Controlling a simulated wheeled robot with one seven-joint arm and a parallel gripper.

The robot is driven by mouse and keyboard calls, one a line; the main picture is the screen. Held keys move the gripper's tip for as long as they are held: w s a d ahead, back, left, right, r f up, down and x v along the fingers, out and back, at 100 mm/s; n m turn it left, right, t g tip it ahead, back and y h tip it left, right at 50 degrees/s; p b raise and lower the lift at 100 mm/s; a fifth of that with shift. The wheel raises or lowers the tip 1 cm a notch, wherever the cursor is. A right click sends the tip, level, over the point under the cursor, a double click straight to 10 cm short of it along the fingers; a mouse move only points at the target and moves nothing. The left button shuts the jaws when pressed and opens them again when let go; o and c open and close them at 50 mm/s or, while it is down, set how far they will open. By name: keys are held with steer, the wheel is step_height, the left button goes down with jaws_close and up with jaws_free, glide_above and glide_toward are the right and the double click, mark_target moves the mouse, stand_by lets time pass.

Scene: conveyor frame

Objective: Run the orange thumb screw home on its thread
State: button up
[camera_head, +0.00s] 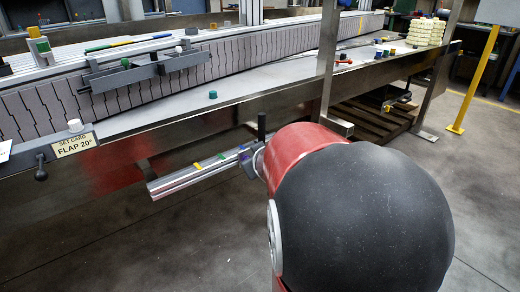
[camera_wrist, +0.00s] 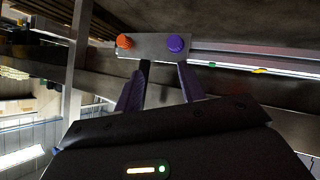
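The orange thumb screw (camera_wrist: 124,41) sits at the left end of a small grey metal plate (camera_wrist: 150,47) in the wrist view. It has a round, ridged head. How far it stands off the plate is hard to tell. A purple knob (camera_wrist: 176,43) of similar size sits toward the plate's right end. The fingertips are just below the plate in the picture, nearer the purple knob than the orange screw. In the head view my arm hides the screw and gripper.
In the head view, a metal bar (camera_head: 190,178) with coloured marks sticks out below the conveyor's side frame (camera_head: 240,113). A steel upright (camera_head: 327,60) stands beyond my arm. A yellow post (camera_head: 474,80) stands at the right. Open floor (camera_head: 490,190) lies to the right.

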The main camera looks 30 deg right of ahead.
steer(key=w+d+f+t+y, duration=0.2)
steer(key=w+d+f, duration=0.25)
steer(key=d, duration=0.35)
steer(key=s+d+f+n+t+y, duration=0.1)
steer(key=s+d+f+t+y, duration=0.3)
steer(key=d, duration=0.3)
steer(key=w+a+t+b, duration=0.1)
steer(key=w+b, duration=0.1)
steer(key=w, duration=0.5)
steer(key=shift+w+a+r, duration=0.15)
steer(key=shift+w+r, duration=0.15)
steer(key=shift+r, duration=0.25)
steer(key=c, duration=0.8)
steer(key=shift+n, duration=17.6)
steer(key=shift+c, duration=0.2)
steer(key=o, duration=1.1)
steer(key=shift+c, duration=0.2)
